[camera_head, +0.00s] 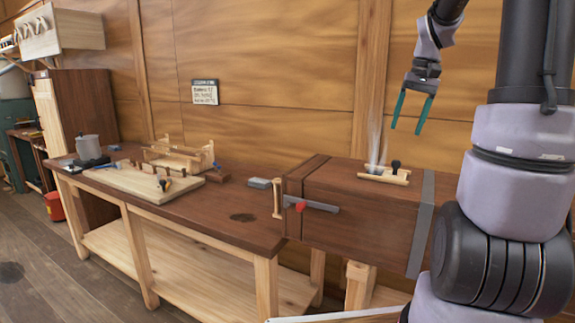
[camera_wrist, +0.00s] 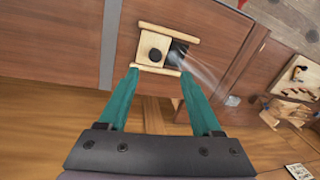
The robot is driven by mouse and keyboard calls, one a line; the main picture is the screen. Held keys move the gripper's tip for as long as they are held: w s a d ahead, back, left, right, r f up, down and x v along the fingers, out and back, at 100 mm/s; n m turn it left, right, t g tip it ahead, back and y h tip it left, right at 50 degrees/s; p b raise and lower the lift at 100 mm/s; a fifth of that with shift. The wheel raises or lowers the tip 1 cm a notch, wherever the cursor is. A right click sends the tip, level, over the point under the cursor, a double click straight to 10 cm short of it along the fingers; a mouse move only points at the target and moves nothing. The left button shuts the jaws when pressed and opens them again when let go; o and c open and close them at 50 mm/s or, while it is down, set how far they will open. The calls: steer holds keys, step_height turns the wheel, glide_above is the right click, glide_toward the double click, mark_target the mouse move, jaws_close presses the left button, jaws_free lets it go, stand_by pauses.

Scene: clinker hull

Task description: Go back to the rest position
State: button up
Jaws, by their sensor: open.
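My gripper (camera_head: 411,112) with green fingers hangs open and empty in the air above the large brown wooden chest (camera_head: 350,205). Below it on the chest top lies a small pale wooden frame (camera_head: 374,177) with a black knob (camera_head: 396,164), and whitish vapour (camera_head: 378,140) rises from its dark opening. In the wrist view my gripper (camera_wrist: 158,85) has its fingers spread apart, with the pale frame (camera_wrist: 167,28) and black knob (camera_wrist: 155,54) beyond the tips. The fingers appear apart from the frame.
A long workbench (camera_head: 240,203) stands to the left, holding a pale board (camera_head: 130,180), a wooden rack (camera_head: 180,155) and a grey pot (camera_head: 88,147). A red-handled clamp (camera_head: 310,205) is on the chest front. A sign (camera_head: 205,92) hangs on the plank wall. The air around my gripper is clear.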

steer(key=s+a+r+t, duration=0.4)
steer(key=s+a+t, duration=0.2)
steer(key=s+a, duration=0.8)
steer(key=s, duration=0.2)
steer(key=shift+s, duration=0.4)
